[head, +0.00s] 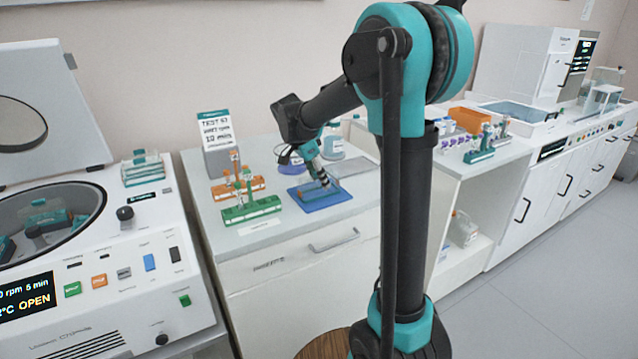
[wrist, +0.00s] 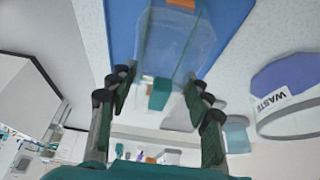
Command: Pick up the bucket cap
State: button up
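The bucket cap is a clear box-like cover (wrist: 170,45) with a teal clip at its near end and an orange clip at its far end. It lies on a blue mat (wrist: 122,22) in the wrist view. My gripper (wrist: 158,90) is open, with its fingertips on either side of the cap's near end. Whether a finger touches the cap cannot be told. In the head view my gripper (head: 325,182) is low over the blue mat (head: 322,202) on the white counter, and largely hides the cap there.
A green tube rack (head: 252,210) and an orange rack (head: 237,188) stand left of the mat. Bottles (head: 332,143) stand behind it; a waste container (wrist: 285,95) shows at right in the wrist view. An open centrifuge (head: 85,290) is at left, with another clear cover (head: 143,170) on top.

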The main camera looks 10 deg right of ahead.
jog(key=c, duration=0.5)
jog(key=shift+r, duration=0.15)
notch_tip(320, 180, up, 20)
jog(key=shift+f, duration=0.1)
dwell(0.4)
jog(key=shift+r, duration=2.45)
